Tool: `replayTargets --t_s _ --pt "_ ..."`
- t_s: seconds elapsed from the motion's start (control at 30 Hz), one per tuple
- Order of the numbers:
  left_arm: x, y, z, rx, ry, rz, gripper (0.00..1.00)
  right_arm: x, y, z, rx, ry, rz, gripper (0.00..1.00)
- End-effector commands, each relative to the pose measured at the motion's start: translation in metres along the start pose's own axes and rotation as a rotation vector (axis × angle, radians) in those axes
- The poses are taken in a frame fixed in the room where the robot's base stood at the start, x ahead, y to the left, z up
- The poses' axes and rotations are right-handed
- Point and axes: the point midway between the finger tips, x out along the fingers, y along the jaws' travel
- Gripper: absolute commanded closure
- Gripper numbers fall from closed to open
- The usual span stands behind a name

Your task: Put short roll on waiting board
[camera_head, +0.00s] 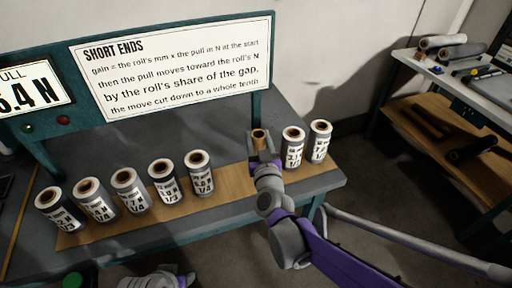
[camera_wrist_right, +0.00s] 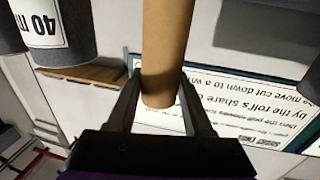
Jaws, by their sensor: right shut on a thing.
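My right gripper (camera_head: 262,152) is shut on a brown cardboard tube (camera_head: 259,134), upright above the bench in the gap of the roll row. In the right wrist view the tube (camera_wrist_right: 166,45) stands between the two fingers; no grey wrap shows on it there. Grey labelled rolls stand upright on a wooden board (camera_head: 232,209): several to the left, such as the nearest one (camera_head: 199,174), and two to the right (camera_head: 292,148) (camera_head: 319,142). I cannot tell which board is the waiting board. My left arm (camera_head: 165,279) shows only partly at the bottom edge; its fingers cannot be made out.
A "SHORT ENDS" sign (camera_head: 175,66) and a pull readout (camera_head: 35,90) stand behind the rolls. At the right, a side shelf (camera_head: 400,54) holds lying rolls, with dark rolls on its lower wooden shelf (camera_head: 400,102). One grey roll (camera_wrist_right: 62,30) looms close in the right wrist view.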

Motion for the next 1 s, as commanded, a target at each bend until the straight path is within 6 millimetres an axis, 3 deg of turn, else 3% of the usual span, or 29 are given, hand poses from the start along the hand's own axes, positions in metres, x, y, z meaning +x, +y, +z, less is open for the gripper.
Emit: replayTargets --t_s 0.17,0.57,0.6,0.73,1.0 --pt "0.006 0.000 0.003 0.000 -0.002 0.000 0.50 0.000 0.000 0.026 -0.001 0.000 0.001 1.00" --pt "0.010 0.000 0.005 0.000 -0.003 0.000 0.50 0.000 0.000 0.032 -0.001 0.000 0.000 1.00" --pt "0.009 0.000 0.004 0.000 -0.003 0.000 0.50 0.000 0.000 0.031 -0.001 0.000 0.000 0.42" --pt "0.008 0.000 0.004 0.000 -0.003 0.000 0.50 0.000 0.000 0.031 -0.001 0.000 0.000 0.19" --pt "0.008 0.000 0.004 0.000 -0.003 0.000 0.50 0.000 0.000 0.030 -0.001 0.000 0.000 0.19"
